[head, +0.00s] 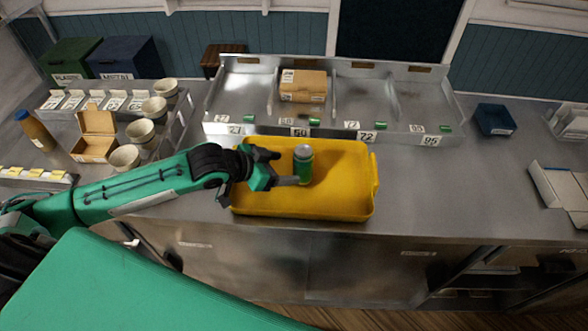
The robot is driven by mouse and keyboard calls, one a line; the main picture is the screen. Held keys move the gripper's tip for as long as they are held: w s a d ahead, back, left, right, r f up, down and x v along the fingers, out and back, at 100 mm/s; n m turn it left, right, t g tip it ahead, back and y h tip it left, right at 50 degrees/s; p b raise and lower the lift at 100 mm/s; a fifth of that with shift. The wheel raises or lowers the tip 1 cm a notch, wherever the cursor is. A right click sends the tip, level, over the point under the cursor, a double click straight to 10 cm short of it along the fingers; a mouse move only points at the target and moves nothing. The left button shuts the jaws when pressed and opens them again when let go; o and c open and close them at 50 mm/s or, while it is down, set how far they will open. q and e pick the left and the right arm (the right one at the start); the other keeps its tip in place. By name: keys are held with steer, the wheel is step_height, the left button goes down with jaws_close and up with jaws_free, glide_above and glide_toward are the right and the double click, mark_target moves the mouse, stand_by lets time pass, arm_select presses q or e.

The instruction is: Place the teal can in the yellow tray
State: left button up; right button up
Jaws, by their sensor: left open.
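The teal can (303,167) is a small green-teal cylinder with a grey top. It stands upright within the outline of the yellow tray (345,207), toward its middle. The tray lies on the metal counter at its front edge. My left gripper (284,168) comes in from the left over the tray. Its jaws are open, with the fingers just left of the can. I cannot tell whether a finger touches the can. My right gripper is not in view.
A metal divided rack (232,100) with a cardboard box (303,86) stands behind the tray. Several cups, an open carton (95,138) and a bottle (35,131) are at the left. A small blue bin (494,120) is at the right.

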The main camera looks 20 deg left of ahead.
arm_select(q)
steer(key=shift+b+v, duration=0.35)
steer(key=shift+v, duration=1.8)
